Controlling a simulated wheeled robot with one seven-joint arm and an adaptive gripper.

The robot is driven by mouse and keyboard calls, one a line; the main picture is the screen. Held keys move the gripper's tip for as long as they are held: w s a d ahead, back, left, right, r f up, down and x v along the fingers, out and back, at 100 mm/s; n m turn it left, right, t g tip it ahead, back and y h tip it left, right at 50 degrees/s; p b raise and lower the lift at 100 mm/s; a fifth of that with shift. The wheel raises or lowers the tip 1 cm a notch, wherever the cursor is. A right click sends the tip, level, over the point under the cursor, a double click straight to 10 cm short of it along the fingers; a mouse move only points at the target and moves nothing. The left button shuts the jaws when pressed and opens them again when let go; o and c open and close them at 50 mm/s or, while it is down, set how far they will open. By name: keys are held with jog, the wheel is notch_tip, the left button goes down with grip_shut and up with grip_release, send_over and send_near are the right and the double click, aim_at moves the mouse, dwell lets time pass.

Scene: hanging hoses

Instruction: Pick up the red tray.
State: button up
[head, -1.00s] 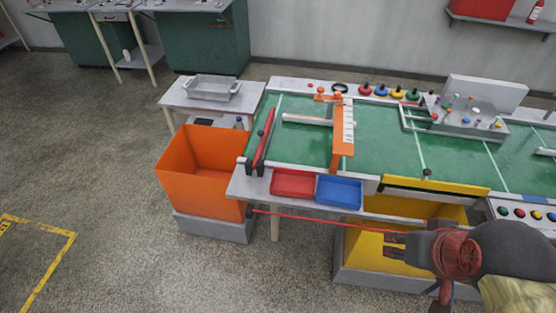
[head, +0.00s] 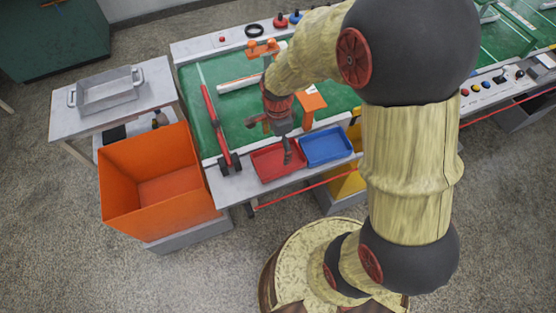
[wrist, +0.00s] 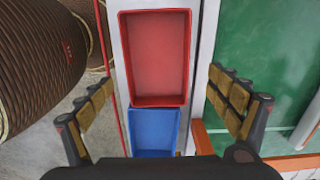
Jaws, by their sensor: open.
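The red tray (head: 276,163) is a shallow, empty rectangular tray on the pale front ledge of the green-topped bench. In the wrist view the red tray (wrist: 158,58) lies between and beyond my two spread fingers. My gripper (head: 270,140) is open and empty above the tray, pointing down at it; in the wrist view my gripper (wrist: 166,105) has its fingers on either side of the ledge. I cannot tell the exact height above the tray. One finger hides part of the tray in the head view.
A blue tray (head: 328,146) sits directly beside the red one. An orange bin (head: 150,200) stands at the left of the bench. A red bar (head: 216,125) lies on the green top nearby. A red hose (head: 300,192) runs along below the ledge.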

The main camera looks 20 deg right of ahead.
aim_at(279, 162)
jog(key=shift+o, duration=0.7)
notch_tip(279, 162, down, 2)
jog(key=shift+f+b, duration=0.1)
jog(key=shift+b, duration=0.25)
jog(key=f+b, duration=0.1)
jog(key=f, duration=0.1)
jog(key=f+b, duration=0.2)
jog(key=f, duration=0.1)
jog(key=shift+s+f, duration=0.2)
jog(key=shift+f, duration=0.15)
jog(key=shift+r, duration=0.1)
jog(key=c, duration=0.4)
jog(key=c, duration=0.7)
jog(key=shift+c, duration=0.3)
